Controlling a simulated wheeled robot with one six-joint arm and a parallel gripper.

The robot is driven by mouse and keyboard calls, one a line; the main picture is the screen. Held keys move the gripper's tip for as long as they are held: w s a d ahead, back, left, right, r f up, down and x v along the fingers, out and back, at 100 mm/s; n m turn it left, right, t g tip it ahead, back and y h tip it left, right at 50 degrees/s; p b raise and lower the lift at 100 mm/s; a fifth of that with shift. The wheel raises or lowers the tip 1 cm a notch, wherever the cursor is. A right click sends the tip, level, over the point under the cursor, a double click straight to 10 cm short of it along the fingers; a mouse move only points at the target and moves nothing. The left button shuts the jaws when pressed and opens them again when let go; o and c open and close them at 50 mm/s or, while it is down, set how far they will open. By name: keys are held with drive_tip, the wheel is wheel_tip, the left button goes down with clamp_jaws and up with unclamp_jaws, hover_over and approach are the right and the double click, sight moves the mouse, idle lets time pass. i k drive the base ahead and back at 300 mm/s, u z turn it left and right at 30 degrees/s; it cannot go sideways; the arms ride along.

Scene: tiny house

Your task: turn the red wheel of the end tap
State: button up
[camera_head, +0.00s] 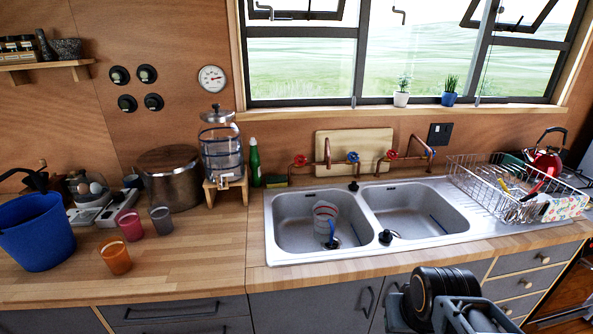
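Two copper taps stand on the wall behind the double sink. The left tap (327,150) has a red wheel (300,160) at its left and a blue wheel (352,157) at its right. The right tap (412,142) has a red wheel (392,154) at its left and a blue wheel (427,150) at its right. Both red wheels show clear of my arm. Part of my arm shows at the bottom right, in front of the counter and well short of the taps. My gripper's fingers do not show.
The steel sink (375,250) holds a cup (325,213) in its left basin. A wooden board (353,150) leans behind the left tap. A green bottle (254,162) stands left of the taps, a dish rack (500,190) right.

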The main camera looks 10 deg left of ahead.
sight(298, 156)
drive_tip(key=u, duration=0.6)
drive_tip(key=i, duration=0.85)
drive_tip(key=z, duration=0.15)
